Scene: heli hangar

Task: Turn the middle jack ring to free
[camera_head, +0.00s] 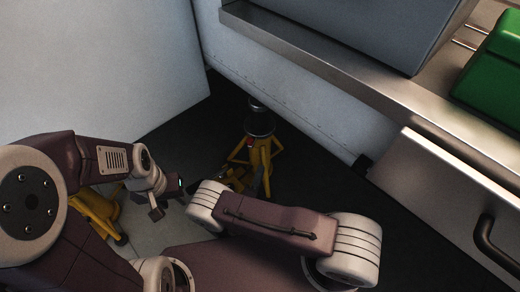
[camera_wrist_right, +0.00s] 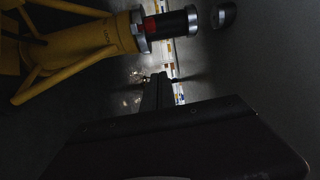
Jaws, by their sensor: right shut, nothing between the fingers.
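A yellow jack (camera_head: 262,150) with a dark cylindrical top stands on the floor beside the white wall in the head view. In the right wrist view the yellow jack (camera_wrist_right: 95,42) lies sideways across the upper left. A metal ring (camera_wrist_right: 140,30), a red band (camera_wrist_right: 151,28) and a dark cylinder with a silver collar show at its end. My right gripper (camera_wrist_right: 157,90) is shut and empty, apart from the jack and below its ring in that picture. My left gripper (camera_head: 168,198) looks open and empty, left of the jack in the head view.
Another yellow stand (camera_head: 98,212) is partly hidden behind my left arm. A steel-edged bench (camera_head: 330,65) with a grey case (camera_head: 350,25) and a green box (camera_head: 492,75) runs along the upper right. A drawer unit (camera_head: 445,200) with a dark handle juts out at right.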

